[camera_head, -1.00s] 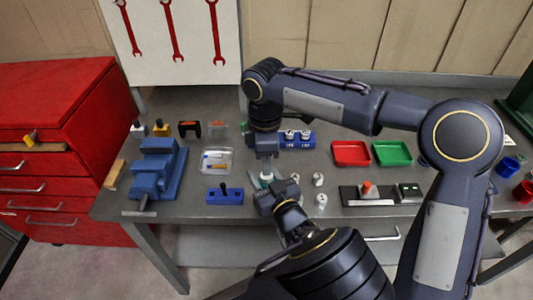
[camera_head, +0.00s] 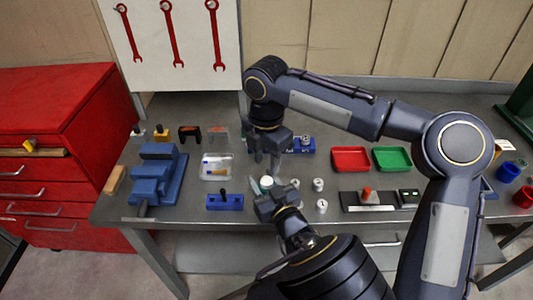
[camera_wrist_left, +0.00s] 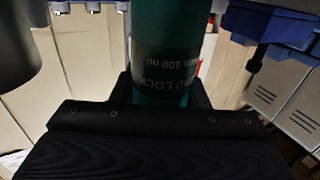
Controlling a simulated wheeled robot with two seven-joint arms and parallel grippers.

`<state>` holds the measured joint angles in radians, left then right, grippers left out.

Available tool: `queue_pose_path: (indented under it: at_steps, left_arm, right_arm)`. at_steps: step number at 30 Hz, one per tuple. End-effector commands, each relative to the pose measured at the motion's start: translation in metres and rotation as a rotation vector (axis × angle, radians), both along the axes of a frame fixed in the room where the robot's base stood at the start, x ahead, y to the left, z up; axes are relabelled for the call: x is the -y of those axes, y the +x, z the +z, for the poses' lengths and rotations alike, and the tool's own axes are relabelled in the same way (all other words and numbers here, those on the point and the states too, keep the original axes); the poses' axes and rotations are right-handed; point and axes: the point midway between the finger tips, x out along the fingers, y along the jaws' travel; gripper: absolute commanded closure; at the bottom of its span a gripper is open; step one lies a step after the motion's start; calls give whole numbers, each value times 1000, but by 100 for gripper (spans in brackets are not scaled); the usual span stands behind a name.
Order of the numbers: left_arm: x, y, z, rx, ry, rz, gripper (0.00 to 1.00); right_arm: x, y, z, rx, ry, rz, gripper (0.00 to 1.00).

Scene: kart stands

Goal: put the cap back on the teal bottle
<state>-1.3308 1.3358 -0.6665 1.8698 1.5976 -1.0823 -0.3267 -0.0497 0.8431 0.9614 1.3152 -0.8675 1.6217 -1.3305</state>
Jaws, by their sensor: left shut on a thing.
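Whether this top is the cap or the bare neck is too small to tell. My right gripper (camera_head: 266,160) points down above and slightly behind the bottle, its two fingers apart with nothing visible between them.
Several small white pots (camera_head: 318,184) stand right of the bottle. A blue slotted block (camera_head: 225,202), a clear bin (camera_head: 216,167) and a blue vise (camera_head: 158,175) are to the left. A red tray (camera_head: 351,159) and a green tray (camera_head: 392,159) lie at the right.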

Motion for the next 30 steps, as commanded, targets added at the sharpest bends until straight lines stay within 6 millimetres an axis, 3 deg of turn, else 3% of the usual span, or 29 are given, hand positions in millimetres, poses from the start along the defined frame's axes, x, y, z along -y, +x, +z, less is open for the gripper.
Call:
queue_pose_path:
  at_steps: [6,12,24,30]
  left_arm:
    - [0,0,0,0,0,0,100]
    - [0,0,0,0,0,0,100]
    - [0,0,0,0,0,0,100]
    - [0,0,0,0,0,0,100]
  right_arm:
    - [0,0,-36,-4,-1,0,63]
    - [0,0,-59,-1,0,0,63]
    - [0,0,-66,0,0,-2,63]
    - [0,0,-66,0,0,-2,88]
